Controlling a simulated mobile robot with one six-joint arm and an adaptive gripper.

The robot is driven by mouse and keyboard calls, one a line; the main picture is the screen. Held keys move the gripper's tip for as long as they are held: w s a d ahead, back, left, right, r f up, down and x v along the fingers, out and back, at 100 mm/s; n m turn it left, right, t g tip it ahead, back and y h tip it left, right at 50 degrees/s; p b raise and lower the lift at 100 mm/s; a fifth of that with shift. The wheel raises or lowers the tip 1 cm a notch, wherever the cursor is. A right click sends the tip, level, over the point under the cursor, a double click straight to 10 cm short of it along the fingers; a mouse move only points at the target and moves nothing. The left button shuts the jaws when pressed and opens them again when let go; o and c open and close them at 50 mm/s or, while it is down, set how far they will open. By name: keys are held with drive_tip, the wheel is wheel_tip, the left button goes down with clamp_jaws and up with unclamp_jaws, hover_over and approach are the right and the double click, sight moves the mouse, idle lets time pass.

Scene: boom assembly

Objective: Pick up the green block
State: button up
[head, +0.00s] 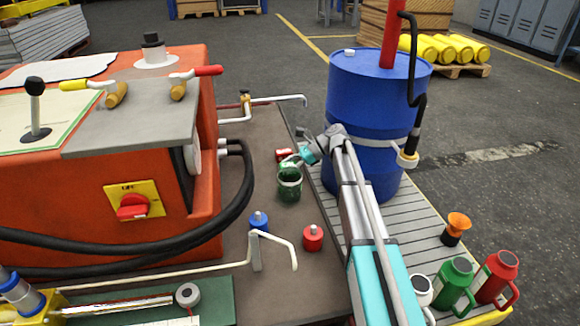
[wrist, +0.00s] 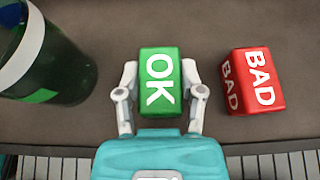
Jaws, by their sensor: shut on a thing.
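The green block (wrist: 160,80), marked OK in white, is between the two fingers of my gripper (wrist: 163,88) in the wrist view. The fingers are shut on its left and right sides. In the head view my gripper (head: 293,162) is over the brown bench top, beside the blue drum, and largely hides the block. I cannot tell whether the block touches the surface.
A red block (wrist: 256,80) marked BAD lies just right of the green one. A dark green cup (wrist: 45,55) with a white band stands close on the left; it also shows in the head view (head: 289,188). A blue drum (head: 365,100) stands behind my arm.

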drive_tip(key=shift+r+p, duration=1.2)
drive_tip(key=shift+r, duration=0.15)
drive_tip(key=s+a+r+p, duration=0.2)
drive_tip(key=s+r+p, duration=0.8)
drive_tip(key=s, duration=0.3)
drive_tip(key=shift+s+a, duration=0.3)
drive_tip(key=shift+s, duration=0.1)
drive_tip(key=shift+r, duration=0.1)
wheel_tip(320, 180, up, 6)
drive_tip(key=p, duration=0.6)
drive_tip(key=shift+r+p, duration=0.25)
drive_tip(key=shift+p, duration=0.05)
drive_tip(key=shift+s+f, duration=0.1)
drive_tip(key=shift+s, duration=0.05)
